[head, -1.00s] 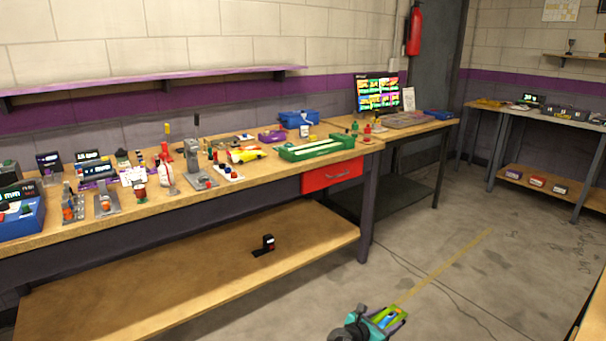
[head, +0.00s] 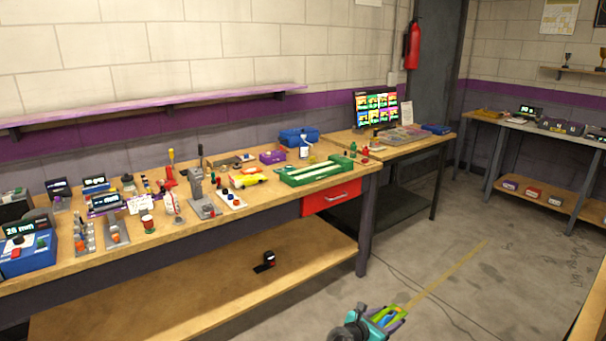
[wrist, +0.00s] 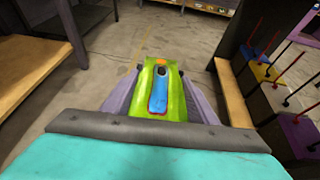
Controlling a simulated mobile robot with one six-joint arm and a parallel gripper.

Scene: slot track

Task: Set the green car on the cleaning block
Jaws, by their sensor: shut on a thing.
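My gripper (head: 392,322) is at the bottom of the head view, in front of the benches and above the floor. It is shut on the green car, which shows between the two purple-grey fingers in the wrist view (wrist: 177,105). The car has a blue stripe, a dark round spot and an orange patch at its far end. A long green block with pale strips (head: 290,180) lies on the right part of the long bench, well away from my gripper. I cannot tell for sure whether it is the cleaning block.
The long wooden bench (head: 130,262) carries a yellow car (head: 248,178), small tools and a blue display box (head: 27,254). A red drawer (head: 331,197) hangs under its right end. A second table with a screen (head: 376,110) stands beyond. The floor on the right is open.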

